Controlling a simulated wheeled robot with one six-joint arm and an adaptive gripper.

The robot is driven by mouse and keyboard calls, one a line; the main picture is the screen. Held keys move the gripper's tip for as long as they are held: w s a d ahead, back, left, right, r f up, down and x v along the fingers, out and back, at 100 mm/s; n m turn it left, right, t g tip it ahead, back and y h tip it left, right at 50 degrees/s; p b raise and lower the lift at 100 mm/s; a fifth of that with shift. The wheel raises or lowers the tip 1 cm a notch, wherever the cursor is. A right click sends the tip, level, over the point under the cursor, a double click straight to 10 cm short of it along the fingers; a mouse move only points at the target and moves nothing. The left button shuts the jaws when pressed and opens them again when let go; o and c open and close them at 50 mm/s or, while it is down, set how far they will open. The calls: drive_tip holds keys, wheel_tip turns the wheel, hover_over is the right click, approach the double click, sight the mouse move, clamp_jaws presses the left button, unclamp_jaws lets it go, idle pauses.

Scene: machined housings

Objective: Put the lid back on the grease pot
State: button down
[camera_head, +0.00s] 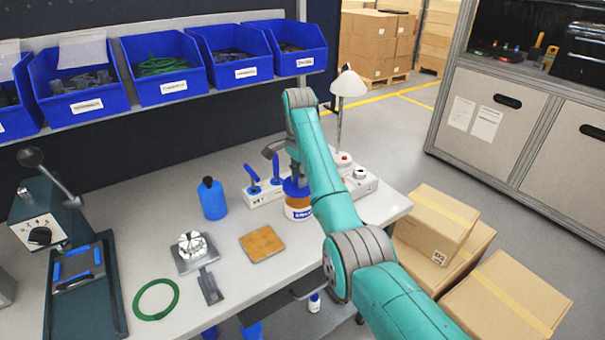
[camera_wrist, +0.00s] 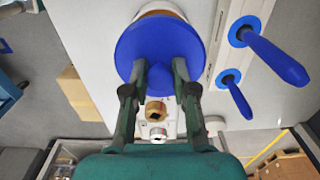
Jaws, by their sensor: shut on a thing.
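The grease pot (camera_head: 298,208) stands upright at the back right of the bench, with an amber band and a white label with blue lettering. The round blue lid (camera_wrist: 150,42) fills the upper middle of the wrist view. My gripper (camera_wrist: 158,72) is shut on the lid's central knob. The lid also shows over the pot's mouth in the head view (camera_head: 292,188), partly hidden by my arm. The pot's edge (camera_wrist: 163,8) shows past the lid.
Beside the pot are a white holder (camera_head: 262,196) with blue-handled tools, a blue bottle (camera_head: 213,201) and a lamp (camera_head: 347,84). A brown board (camera_head: 262,244), metal part (camera_head: 192,246) and green ring (camera_head: 156,299) lie in front. Blue bins (camera_head: 163,68) line the shelf behind.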

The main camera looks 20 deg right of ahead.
drive_tip(key=shift+a+f, duration=0.1)
drive_tip(key=shift+f, duration=2.45)
drive_tip(key=shift+f, duration=0.15)
idle(0.4)
drive_tip(key=shift+c, duration=1.8)
unclamp_jaws()
drive_tip(key=shift+r, duration=3.55)
